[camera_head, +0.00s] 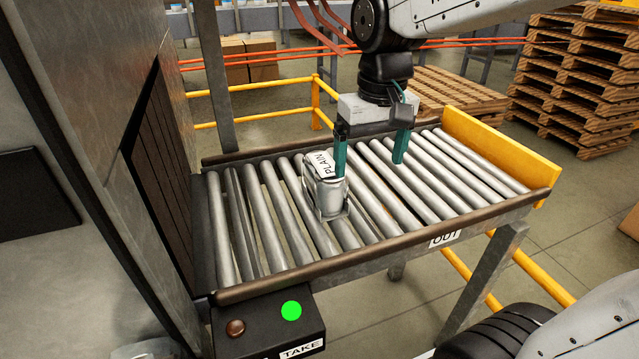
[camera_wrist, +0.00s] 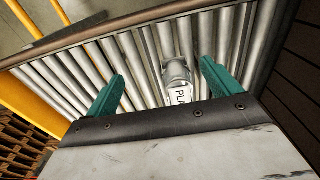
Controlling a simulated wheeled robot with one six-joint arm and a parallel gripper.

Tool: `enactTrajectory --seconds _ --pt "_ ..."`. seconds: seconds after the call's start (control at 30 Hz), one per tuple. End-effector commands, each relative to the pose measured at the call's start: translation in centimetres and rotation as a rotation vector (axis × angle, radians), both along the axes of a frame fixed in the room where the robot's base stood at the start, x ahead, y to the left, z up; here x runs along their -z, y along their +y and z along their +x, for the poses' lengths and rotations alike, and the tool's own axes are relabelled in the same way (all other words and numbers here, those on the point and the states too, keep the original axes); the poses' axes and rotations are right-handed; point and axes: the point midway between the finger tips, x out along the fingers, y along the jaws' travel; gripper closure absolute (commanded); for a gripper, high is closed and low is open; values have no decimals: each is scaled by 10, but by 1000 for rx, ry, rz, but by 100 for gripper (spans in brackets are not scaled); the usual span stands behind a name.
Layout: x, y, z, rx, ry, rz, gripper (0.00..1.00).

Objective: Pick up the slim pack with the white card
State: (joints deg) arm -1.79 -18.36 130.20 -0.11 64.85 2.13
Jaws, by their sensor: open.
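A slim silvery pack (camera_head: 328,195) stands on the conveyor rollers near the middle of the line. A white card (camera_head: 321,165) reading "PLAIN" is at its top. In the wrist view the pack (camera_wrist: 178,72) shows between the two fingers, closer to the right one, with part of its card (camera_wrist: 182,96) cut off by my gripper body. My gripper (camera_head: 368,168) has teal fingers spread wide and nothing held. In the head view the left finger overlaps the pack's upper right edge, and the right finger is well clear. I cannot tell whether the finger touches the pack.
The roller conveyor (camera_head: 270,293) has dark side rails and a yellow end stop (camera_head: 500,155). A dark strip curtain (camera_head: 160,160) closes its left end. A control box (camera_head: 265,325) with a green light sits at the front. Other rollers are bare.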

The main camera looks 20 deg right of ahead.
Motion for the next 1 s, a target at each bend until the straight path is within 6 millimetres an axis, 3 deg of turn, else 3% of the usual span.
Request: enactTrajectory --seconds 0.03,0.2,0.4,0.57,1.0 --pt "7 3 27 -2 17 0 11" --pt "31 13 98 -3 41 0 11" --pt "55 20 141 -2 54 0 11" --pt "65 22 154 -2 58 0 11" --pt "121 21 153 -2 61 0 11"
